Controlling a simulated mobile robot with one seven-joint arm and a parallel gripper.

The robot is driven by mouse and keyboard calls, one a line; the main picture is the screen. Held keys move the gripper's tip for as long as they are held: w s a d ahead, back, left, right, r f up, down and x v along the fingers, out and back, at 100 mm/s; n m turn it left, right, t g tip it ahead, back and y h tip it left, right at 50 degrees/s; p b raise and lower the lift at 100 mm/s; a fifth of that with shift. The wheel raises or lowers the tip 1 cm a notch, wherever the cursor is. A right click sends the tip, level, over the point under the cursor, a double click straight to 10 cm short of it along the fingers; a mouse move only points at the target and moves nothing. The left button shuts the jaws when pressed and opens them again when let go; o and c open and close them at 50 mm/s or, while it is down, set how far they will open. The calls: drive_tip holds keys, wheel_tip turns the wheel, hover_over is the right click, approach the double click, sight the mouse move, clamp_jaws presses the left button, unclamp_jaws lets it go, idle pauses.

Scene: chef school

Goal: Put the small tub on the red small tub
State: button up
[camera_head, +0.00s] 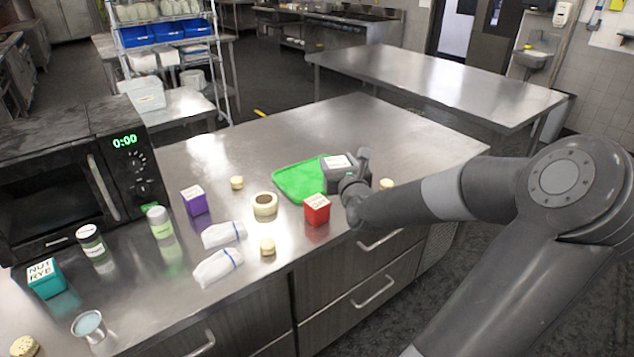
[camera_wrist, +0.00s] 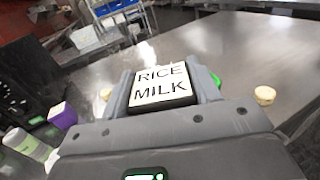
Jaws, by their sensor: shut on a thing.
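The small tub has a white top marked "RICE MILK" (camera_wrist: 160,88) and dark edges. My gripper (camera_wrist: 166,84) is shut on it, with one finger on each side. In the head view the tub's pale top (camera_head: 338,161) shows at my gripper (camera_head: 345,173), over the right part of the green board. The red small tub (camera_head: 317,210) stands upright on the steel counter, just left of and nearer than my gripper. Its top is white with small writing and nothing is on it. The red tub cannot be seen in the wrist view.
The green board (camera_head: 292,181) lies beside the red tub on the counter (camera_head: 380,125). A cream round bowl (camera_head: 265,204), a purple tub (camera_head: 195,201), folded white cloths (camera_head: 218,267) and small pale round items (camera_head: 268,247) are nearby. The far counter is clear.

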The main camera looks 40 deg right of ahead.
drive_tip(key=shift+w+a+f, duration=0.45)
drive_tip(key=shift+w+f, duration=0.4)
drive_tip(key=shift+f, duration=0.4)
drive_tip(key=shift+w+a+f, duration=0.5)
drive_tip(key=shift+w+f, duration=0.3)
drive_tip(key=shift+f, duration=0.4)
drive_tip(key=shift+w+a+f, duration=0.45)
drive_tip(key=shift+w+f, duration=0.4)
drive_tip(key=shift+f, duration=0.4)
drive_tip(key=shift+f, duration=0.1)
drive_tip(key=o, duration=1.1)
drive_tip(key=shift+s, duration=0.15)
drive_tip(key=v, duration=0.7)
